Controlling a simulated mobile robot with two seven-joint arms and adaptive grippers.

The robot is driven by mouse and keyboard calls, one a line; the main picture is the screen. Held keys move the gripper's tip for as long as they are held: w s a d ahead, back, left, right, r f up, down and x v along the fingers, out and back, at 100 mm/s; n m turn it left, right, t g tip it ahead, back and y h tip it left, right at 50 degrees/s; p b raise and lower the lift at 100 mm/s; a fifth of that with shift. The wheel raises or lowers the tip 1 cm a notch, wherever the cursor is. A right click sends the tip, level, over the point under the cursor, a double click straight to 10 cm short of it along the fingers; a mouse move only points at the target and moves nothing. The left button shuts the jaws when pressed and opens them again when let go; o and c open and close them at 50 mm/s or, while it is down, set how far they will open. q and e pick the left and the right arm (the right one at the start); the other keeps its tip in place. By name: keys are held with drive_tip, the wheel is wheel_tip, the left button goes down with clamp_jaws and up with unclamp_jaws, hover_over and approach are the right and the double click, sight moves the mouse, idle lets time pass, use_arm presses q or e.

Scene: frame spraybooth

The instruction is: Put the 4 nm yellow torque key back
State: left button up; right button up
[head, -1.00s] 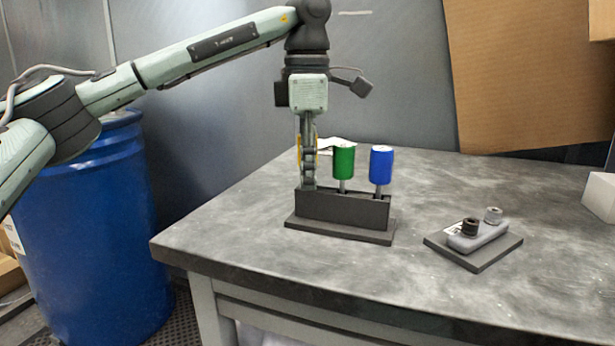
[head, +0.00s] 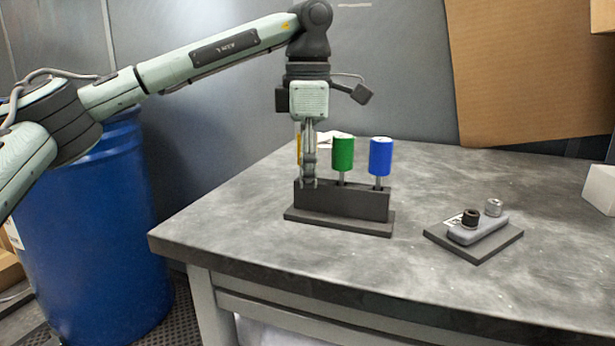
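A dark rack (head: 345,203) stands on the table. The green key (head: 343,153) and the blue key (head: 380,157) stand upright in its middle and right places. My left gripper (head: 308,180) points straight down over the rack's left end, its fingertips at the rack's top edge. A thin strip of the yellow torque key (head: 298,150) shows beside the fingers, which appear closed around it. The fingers hide most of this key, and I cannot see its lower tip or whether it is in the hole. My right gripper is not in view.
A dark plate with a grey block (head: 478,230) bearing a black and a silver fitting lies to the right on the table (head: 260,265). A blue drum (head: 95,230) stands left of the table. Cardboard (head: 530,70) leans behind.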

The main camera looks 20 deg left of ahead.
use_arm(q)
drive_tip(key=shift+a+r, duration=0.1)
drive_tip(key=shift+r, duration=0.1)
wheel_tip(320, 180, up, 8)
drive_tip(key=shift+w+r+p, duration=0.1)
drive_tip(key=shift+r+p, duration=0.1)
drive_tip(key=shift+p, duration=0.65)
wheel_tip(320, 180, up, 4)
drive_tip(key=shift+f+p, duration=0.1)
drive_tip(key=shift+p, duration=0.55)
drive_tip(key=shift+r, duration=0.4)
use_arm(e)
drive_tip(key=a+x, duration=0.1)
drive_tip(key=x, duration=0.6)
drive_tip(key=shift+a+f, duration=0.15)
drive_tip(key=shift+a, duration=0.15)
